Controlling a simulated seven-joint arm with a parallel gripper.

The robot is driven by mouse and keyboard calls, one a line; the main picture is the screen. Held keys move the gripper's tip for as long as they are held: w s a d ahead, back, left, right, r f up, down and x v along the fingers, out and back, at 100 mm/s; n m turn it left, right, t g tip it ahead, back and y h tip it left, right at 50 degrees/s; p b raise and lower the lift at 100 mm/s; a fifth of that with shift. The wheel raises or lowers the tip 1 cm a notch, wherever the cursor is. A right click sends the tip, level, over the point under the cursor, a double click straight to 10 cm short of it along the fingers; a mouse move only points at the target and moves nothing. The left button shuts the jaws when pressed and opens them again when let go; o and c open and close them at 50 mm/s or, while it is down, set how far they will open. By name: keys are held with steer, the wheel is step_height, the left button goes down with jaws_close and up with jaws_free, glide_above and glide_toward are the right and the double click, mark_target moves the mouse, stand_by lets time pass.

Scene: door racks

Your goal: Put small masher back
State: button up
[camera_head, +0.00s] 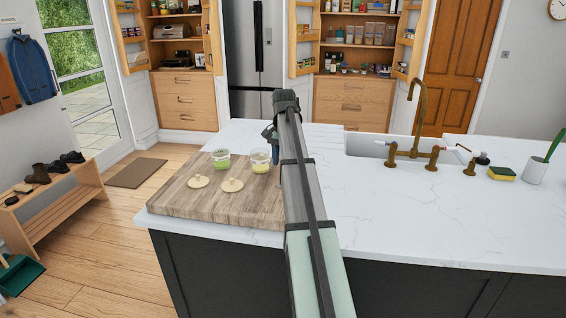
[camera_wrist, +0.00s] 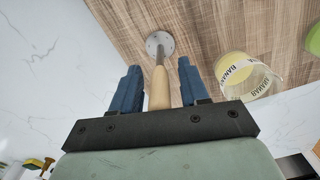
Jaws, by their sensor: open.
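The small masher shows in the wrist view, with a wooden handle (camera_wrist: 160,90) and a round metal head (camera_wrist: 160,43) over the wood board (camera_wrist: 110,20). I cannot tell whether the head touches the board. My gripper (camera_wrist: 157,75) has its two blue fingers on either side of the handle, with gaps visible on both sides. It is open. In the head view my gripper (camera_head: 271,140) is above the board's right side, partly hidden by my arm. The masher is hidden there.
A yellow-filled cup (camera_head: 261,161) stands close left of my gripper, and a green-filled cup (camera_head: 220,160) farther left. Two round lids (camera_head: 198,181) (camera_head: 232,185) lie on the board. A sink and brass tap (camera_head: 415,130) are at right. The countertop (camera_head: 420,215) is clear in front of them.

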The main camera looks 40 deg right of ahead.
step_height(320, 180, up, 7)
steer(key=shift+d+f, duration=0.1)
steer(key=shift+f, duration=0.1)
